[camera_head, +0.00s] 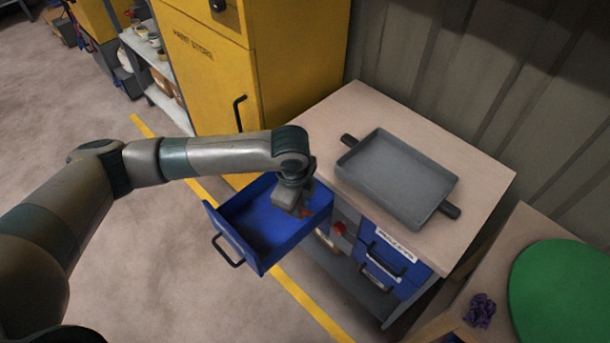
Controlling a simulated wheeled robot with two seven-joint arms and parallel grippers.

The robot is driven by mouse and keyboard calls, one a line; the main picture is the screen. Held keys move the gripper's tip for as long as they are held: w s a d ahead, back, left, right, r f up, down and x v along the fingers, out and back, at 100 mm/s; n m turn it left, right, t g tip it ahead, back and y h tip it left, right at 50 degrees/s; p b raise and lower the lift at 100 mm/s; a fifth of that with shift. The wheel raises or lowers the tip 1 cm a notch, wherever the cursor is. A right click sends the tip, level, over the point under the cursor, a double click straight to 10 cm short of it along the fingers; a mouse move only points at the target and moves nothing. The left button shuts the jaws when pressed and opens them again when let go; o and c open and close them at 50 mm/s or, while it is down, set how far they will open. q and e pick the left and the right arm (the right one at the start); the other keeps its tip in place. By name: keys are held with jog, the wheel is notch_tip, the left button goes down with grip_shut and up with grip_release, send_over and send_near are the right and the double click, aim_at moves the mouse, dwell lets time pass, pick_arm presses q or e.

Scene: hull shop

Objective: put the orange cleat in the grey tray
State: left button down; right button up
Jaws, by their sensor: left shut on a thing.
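The grey tray (395,180) sits on top of the workbench, with a dark handle at each end; it looks empty. A blue drawer (262,235) stands pulled out from the bench, below and left of the tray. My left gripper (298,210) reaches down into the right part of this drawer. It is shut on the orange cleat (306,212), of which only a small orange bit shows beneath the fingers. The rest of the cleat is hidden by the gripper. I cannot tell whether it touches the drawer floor. My right gripper is not in view.
The workbench top (470,190) is bare around the tray. Closed blue drawers (390,255) sit below it. A yellow cabinet (215,80) stands behind the open drawer. A green disc (565,295) and a purple crumpled thing (480,310) lie on another table at lower right.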

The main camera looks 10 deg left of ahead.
pick_arm(q)
jog(key=s+a+r+n, duration=0.3)
jog(key=a+r+n, duration=0.3)
jog(key=n, duration=0.5)
jog(key=s+a+r+n+g+y, duration=0.1)
jog(key=s+a+r+n, duration=0.2)
jog(key=a+r+n, duration=0.3)
jog(key=shift+s+a+r+n+y, duration=0.3)
jog(key=shift+s+a+r+n, duration=0.1)
jog(key=shift+r+n, duration=2.15)
jog(key=shift+r, duration=0.1)
